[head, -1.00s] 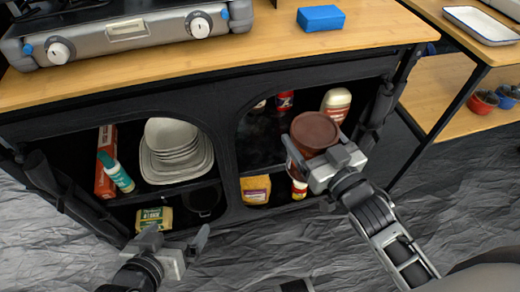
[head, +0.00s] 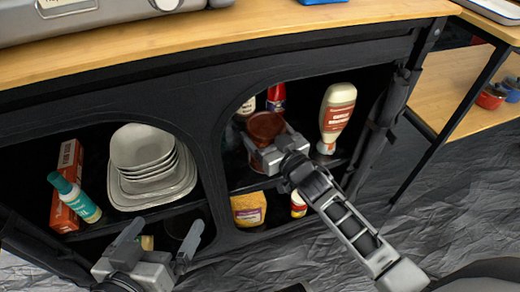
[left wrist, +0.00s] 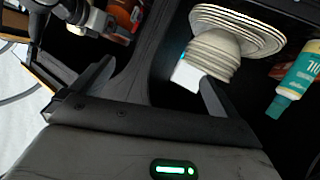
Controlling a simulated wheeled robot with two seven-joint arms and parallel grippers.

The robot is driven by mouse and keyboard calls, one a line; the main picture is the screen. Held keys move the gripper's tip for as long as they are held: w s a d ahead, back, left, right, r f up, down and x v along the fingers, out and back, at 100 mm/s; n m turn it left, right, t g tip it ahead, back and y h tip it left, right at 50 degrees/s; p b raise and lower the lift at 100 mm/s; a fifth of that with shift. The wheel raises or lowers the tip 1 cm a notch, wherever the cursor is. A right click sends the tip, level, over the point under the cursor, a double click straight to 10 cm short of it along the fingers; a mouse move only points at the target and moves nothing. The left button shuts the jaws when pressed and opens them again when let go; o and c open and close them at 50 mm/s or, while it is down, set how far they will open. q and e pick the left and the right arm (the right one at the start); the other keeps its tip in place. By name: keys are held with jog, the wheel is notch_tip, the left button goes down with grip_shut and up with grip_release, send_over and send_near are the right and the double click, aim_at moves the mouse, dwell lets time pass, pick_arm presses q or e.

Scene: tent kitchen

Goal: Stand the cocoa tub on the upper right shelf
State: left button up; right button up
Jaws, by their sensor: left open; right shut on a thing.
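The cocoa tub (head: 265,126) is brown with a brown lid and is inside the upper right shelf (head: 245,183) of the black cabinet in the head view. My right gripper (head: 268,152) is shut on it from the front and hides part of its side. The tub looks roughly upright; I cannot tell whether its base touches the shelf. My left gripper (head: 157,241) is open and empty in front of the lower left compartment. It also shows in the left wrist view (left wrist: 155,85), with its fingers apart.
A mayonnaise-like bottle (head: 337,115) stands right of the tub, and a red bottle (head: 276,98) and another bottle (head: 247,106) stand behind it. A yellow packet (head: 249,208) is on the shelf below. Bowls and plates (head: 148,165) fill the left compartment beside a teal bottle (head: 76,198).

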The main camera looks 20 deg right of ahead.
jog(key=shift+w+a+f+b, duration=0.2)
jog(key=shift+w+f, duration=0.2)
jog(key=shift+f, duration=0.05)
jog(key=shift+w+a+f+b, duration=0.15)
jog(key=shift+w+f+b, duration=0.05)
jog(key=shift+w+f, duration=0.25)
notch_tip(320, 180, down, 3)
jog(key=shift+w+f+b, duration=0.1)
jog(key=shift+f+b, duration=0.05)
jog(key=shift+b, duration=0.95)
pick_arm(q)
jog(key=shift+w+d+r+n+t+h, duration=0.2)
jog(key=shift+d+r+n+t+h, duration=0.25)
jog(key=shift+r+t+h, duration=0.2)
